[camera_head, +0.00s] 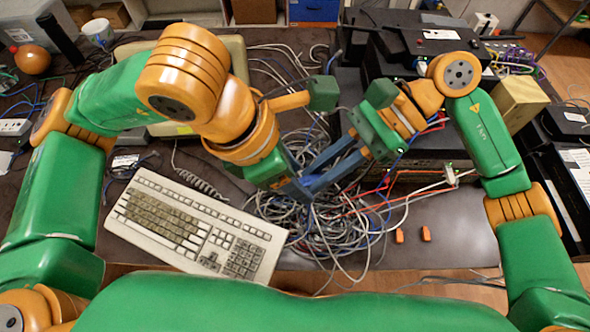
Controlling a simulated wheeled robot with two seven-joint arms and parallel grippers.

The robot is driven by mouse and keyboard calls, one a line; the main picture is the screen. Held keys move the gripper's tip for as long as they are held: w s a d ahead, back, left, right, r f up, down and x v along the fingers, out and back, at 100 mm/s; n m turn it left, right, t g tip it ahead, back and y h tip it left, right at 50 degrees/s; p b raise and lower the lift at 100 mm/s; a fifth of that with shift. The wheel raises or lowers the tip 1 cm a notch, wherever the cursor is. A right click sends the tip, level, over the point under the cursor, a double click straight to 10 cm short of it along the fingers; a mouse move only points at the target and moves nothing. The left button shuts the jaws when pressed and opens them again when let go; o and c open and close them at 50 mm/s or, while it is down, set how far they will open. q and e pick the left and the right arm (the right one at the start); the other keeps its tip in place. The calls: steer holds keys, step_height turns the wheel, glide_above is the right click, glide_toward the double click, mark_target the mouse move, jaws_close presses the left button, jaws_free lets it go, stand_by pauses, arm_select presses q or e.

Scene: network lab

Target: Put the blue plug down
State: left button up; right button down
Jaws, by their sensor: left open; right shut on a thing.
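My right gripper (314,180) reaches in from the right with its blue-grey fingers pointing down-left over the cable tangle. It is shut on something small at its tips. I cannot make out the blue plug there; it is hidden or too small to tell from the fingers. My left gripper (297,186) is close beside the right fingertips, over the same cables. It is open, though its fingers are partly hidden by its own body. I cannot tell whether the two grippers touch.
A tangle of cables (335,222) lies below both grippers. A beige keyboard (190,225) lies to the left. Two small orange pieces (399,236) (425,233) lie on the table to the right, with bare tabletop around them. Dark equipment (405,45) and a wooden block (518,98) stand behind right.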

arm_select(q)
jaws_close()
arm_select(e)
steer(key=c, duration=0.8)
jaws_free()
steer(key=shift+o, duration=0.2)
steer(key=shift+r, duration=0.1)
